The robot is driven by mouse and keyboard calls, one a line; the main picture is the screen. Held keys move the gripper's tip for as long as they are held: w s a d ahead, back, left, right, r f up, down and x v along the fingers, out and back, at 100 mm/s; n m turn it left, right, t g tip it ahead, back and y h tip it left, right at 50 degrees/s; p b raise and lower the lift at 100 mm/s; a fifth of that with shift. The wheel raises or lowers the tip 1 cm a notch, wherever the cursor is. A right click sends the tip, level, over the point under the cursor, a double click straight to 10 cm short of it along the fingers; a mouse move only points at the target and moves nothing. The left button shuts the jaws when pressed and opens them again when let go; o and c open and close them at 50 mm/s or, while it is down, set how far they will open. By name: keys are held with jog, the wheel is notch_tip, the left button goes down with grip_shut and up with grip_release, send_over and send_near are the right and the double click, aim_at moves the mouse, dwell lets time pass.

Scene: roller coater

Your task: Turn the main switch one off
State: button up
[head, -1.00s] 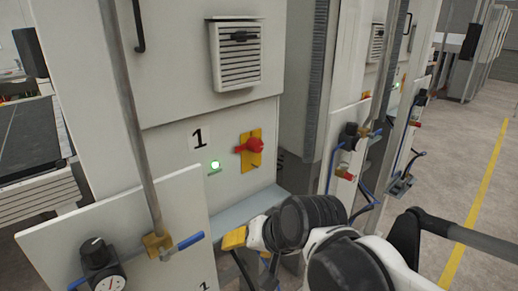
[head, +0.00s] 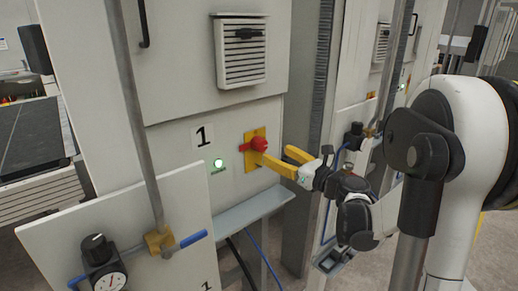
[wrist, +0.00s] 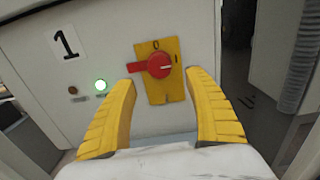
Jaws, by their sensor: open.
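The main switch one is a red rotary knob (head: 259,144) on a yellow plate (head: 249,164), on the light panel beside the "1" label (head: 202,136). In the wrist view the red knob (wrist: 158,65) has its handle pointing left, and a "0" mark sits above it on the yellow plate (wrist: 166,97). My gripper (head: 275,154) is open with yellow fingers. In the wrist view its fingertips (wrist: 161,77) stand on either side of the plate's lower part. In the head view one finger overlaps the knob; I cannot tell whether it touches.
A green lit lamp (head: 218,164) is left of the switch. A grey ledge (head: 240,213) juts out below it. A vertical pipe (head: 135,110) and a front panel with a gauge (head: 110,283) stand to the left. A vent (head: 241,55) is above.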

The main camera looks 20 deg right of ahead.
aim_at(264, 147)
jog(key=b+x, duration=0.1)
jog(key=x, duration=0.6)
jog(key=shift+w+a, duration=0.1)
jog(key=shift+w, duration=0.25)
jog(key=c, duration=1.2)
